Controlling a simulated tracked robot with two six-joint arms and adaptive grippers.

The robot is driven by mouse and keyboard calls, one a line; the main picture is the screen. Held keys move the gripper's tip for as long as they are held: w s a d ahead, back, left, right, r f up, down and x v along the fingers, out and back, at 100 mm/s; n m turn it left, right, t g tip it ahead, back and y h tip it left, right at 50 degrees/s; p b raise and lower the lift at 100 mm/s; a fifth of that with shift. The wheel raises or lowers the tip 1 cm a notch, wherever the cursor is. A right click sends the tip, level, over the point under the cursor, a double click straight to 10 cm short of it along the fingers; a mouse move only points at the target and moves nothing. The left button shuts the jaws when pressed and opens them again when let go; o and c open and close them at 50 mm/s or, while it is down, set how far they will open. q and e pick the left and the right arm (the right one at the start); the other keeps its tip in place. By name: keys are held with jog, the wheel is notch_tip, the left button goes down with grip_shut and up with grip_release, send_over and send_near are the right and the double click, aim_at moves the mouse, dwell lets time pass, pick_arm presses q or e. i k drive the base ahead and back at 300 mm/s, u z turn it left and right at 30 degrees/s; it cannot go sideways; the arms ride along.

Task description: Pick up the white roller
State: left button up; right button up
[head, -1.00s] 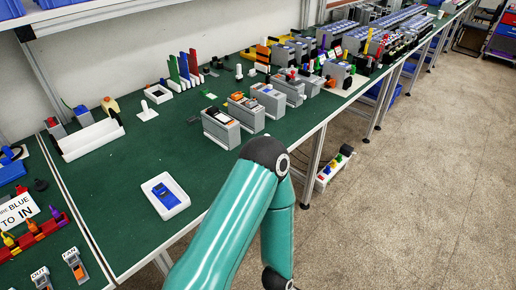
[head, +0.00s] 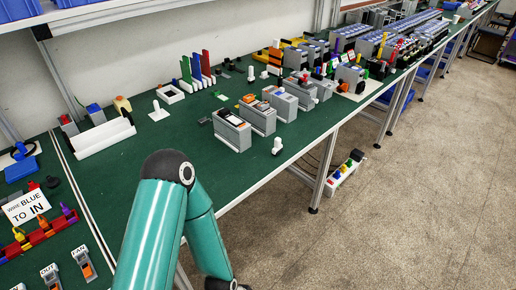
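A small upright white piece (head: 277,146) stands near the front edge of the green table, beside the row of grey boxes. It may be the white roller, but it is too small to be sure. Other small white upright pieces stand farther back, one on a square white base (head: 158,111) and one (head: 250,74) behind the grey boxes. A teal arm of mine rises from the bottom, left of centre, and bends back down. Neither of my grippers is in view.
Grey boxes (head: 232,131) stand in a row on the green table (head: 150,160). A long white tray (head: 103,138) lies at the back left. A red rack (head: 40,236) is at the left. The floor at the right (head: 430,210) is clear.

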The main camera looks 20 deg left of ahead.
aim_at(278, 147)
jog(key=u, duration=0.1)
jog(key=i, duration=0.85)
